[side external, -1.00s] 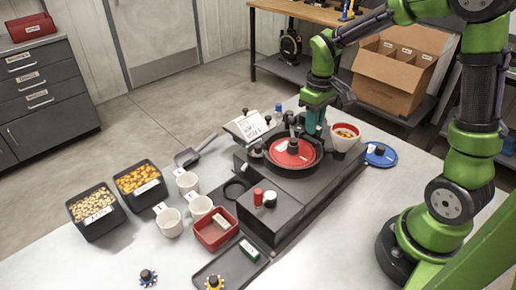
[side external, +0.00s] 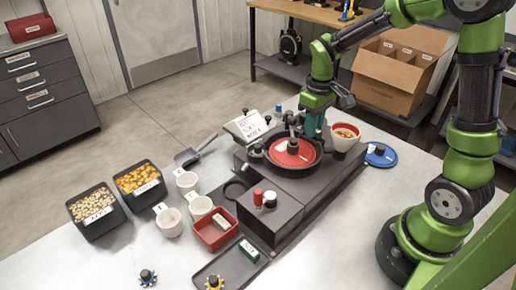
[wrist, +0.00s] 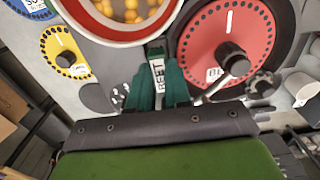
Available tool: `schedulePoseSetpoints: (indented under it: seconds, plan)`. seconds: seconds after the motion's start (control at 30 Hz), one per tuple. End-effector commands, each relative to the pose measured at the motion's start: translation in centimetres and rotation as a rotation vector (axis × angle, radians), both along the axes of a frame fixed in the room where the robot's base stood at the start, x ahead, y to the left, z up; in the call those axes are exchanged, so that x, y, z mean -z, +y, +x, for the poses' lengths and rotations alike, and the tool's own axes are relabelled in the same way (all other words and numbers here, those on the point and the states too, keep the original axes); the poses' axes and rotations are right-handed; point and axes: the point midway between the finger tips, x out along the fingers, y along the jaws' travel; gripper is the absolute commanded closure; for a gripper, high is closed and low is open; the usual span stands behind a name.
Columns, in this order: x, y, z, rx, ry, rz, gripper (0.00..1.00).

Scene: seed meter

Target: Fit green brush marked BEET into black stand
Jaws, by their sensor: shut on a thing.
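My gripper (wrist: 158,88) has its green fingers shut on the brush marked BEET (wrist: 157,74), whose white label faces the wrist camera. The brush sits between the bowl of yellow balls and the red disc. In the side view my gripper (side external: 313,127) is low over the black machine (side external: 285,215), behind the red disc and beside the bowl. The brush cannot be made out there. I cannot tell which part is the black stand, or whether the brush touches it.
The red disc (side external: 284,158) with its black knob is left of my gripper, the bowl (side external: 344,139) right. A blue disc (side external: 381,154) lies at the far right. Two seed bins (side external: 95,209), white cups (side external: 169,223), a red tray (side external: 216,230) and a dark tray (side external: 221,269) stand at the left and front.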

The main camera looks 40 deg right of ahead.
Motion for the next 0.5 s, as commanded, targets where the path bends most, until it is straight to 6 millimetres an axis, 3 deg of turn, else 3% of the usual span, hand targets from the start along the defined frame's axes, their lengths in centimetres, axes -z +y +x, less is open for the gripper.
schedulePoseSetpoints:
  seconds: [0.5]
  plan:
    - [0.65,0.00,0.00,0.000,0.000,0.000,1.00]
